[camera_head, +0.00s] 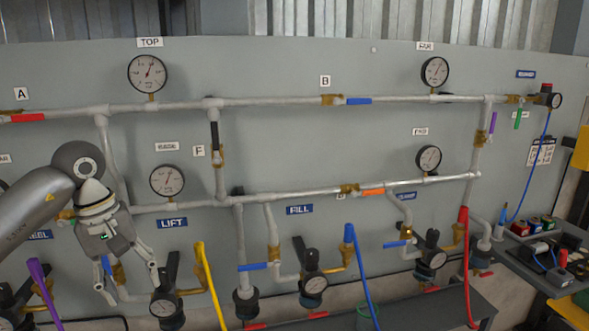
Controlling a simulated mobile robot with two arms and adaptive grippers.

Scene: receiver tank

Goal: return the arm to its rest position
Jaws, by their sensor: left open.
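My left arm comes in from the left edge. My left gripper (128,288) hangs pointing down at the lower left, in front of the panel (300,140). My right gripper is not in view.
Pale pipes run across the panel with gauges, including the top left one (147,73). A red hose (466,265) and a blue hose (362,270) hang lower down. A dark bench (440,308) is at lower right, with a cluttered side table (530,268) beside it.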

